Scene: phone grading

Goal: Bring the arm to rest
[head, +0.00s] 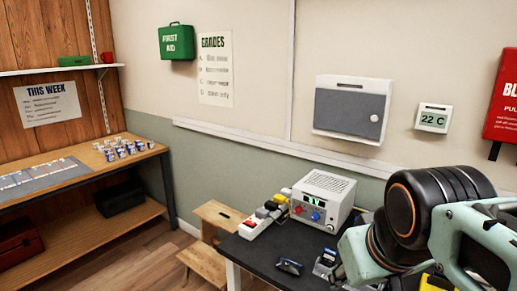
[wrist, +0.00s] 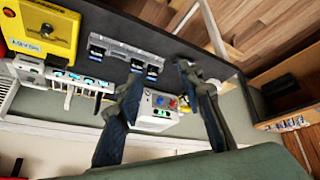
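My gripper (wrist: 162,84) is open in the wrist view, its two dark fingers apart with nothing visible between the tips. It points over the black table (wrist: 215,62), and the meter box (wrist: 160,112) shows beyond the gap. In the head view my mint-and-black arm stands at the right, raised above the right end of the table (head: 262,272). The gripper cannot be made out clearly there. The height of the fingertips above the table cannot be told.
A phone rack (wrist: 125,58) and yellow box (wrist: 45,30) lie left in the wrist view. A wooden step stool (head: 205,262) and workbench (head: 95,165) stand left, with floor between.

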